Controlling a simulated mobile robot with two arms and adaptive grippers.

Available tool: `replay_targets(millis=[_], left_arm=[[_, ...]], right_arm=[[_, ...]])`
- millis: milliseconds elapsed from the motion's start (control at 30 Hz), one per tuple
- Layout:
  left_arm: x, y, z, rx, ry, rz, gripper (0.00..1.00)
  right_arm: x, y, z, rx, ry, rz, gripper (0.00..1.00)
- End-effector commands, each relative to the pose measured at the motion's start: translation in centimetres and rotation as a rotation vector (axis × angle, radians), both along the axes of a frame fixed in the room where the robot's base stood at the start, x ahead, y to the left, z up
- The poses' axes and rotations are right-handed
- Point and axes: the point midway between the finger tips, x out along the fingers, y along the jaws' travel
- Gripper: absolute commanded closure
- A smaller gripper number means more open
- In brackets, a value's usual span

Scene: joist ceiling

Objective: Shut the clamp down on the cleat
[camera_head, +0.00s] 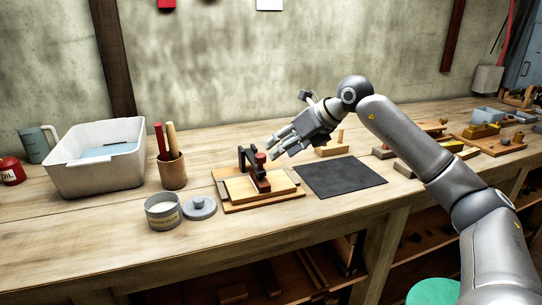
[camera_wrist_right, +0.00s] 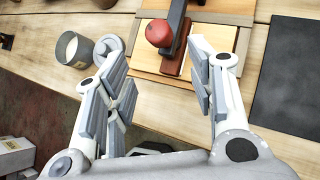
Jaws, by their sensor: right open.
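The clamp (camera_head: 248,156) is a dark upright frame on a pale wooden board (camera_head: 233,205) on the bench, with a red knob (camera_head: 261,157) on its arm. A red-brown block, which looks like the cleat (camera_head: 262,185), lies on the board below the knob. In the right wrist view the knob (camera_wrist_right: 159,34) sits at the end of the dark arm, over the cleat (camera_wrist_right: 174,66). Whether the arm touches the cleat is unclear. My right gripper (camera_head: 275,147) is open and empty, just right of and above the knob. My left gripper is out of view.
A grey tin (camera_head: 162,213) and its lid (camera_head: 200,208) stand left of the board. A cup of tools (camera_head: 172,172) and a white tub (camera_head: 68,182) stand farther left. A dark mat (camera_head: 340,180) lies flat to the right, with a small wooden block (camera_head: 332,150) behind it.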

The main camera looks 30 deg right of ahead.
Motion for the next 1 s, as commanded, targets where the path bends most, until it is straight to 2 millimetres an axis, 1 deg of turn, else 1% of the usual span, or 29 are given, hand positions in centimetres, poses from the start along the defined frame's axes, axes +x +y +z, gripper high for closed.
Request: replay_targets(millis=[33,100,300,867,1000], left_arm=[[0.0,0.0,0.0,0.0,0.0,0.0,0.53],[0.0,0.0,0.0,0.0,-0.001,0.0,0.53],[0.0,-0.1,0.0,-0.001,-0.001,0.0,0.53],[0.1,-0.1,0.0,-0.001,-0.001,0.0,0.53],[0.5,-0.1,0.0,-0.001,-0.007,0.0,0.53]], right_arm=[[-0.7,-0.3,0.6,-0.003,0.0,-0.001,0.5],[-1.3,-0.6,1.4,-0.001,0.0,-0.001,0.5],[-2.3,-0.9,2.3,0.001,0.001,0.001,0.5],[-2.3,-0.9,2.4,0.0,0.002,0.001,0.5],[-2.3,-1.0,2.4,0.0,0.002,0.0,0.5]])
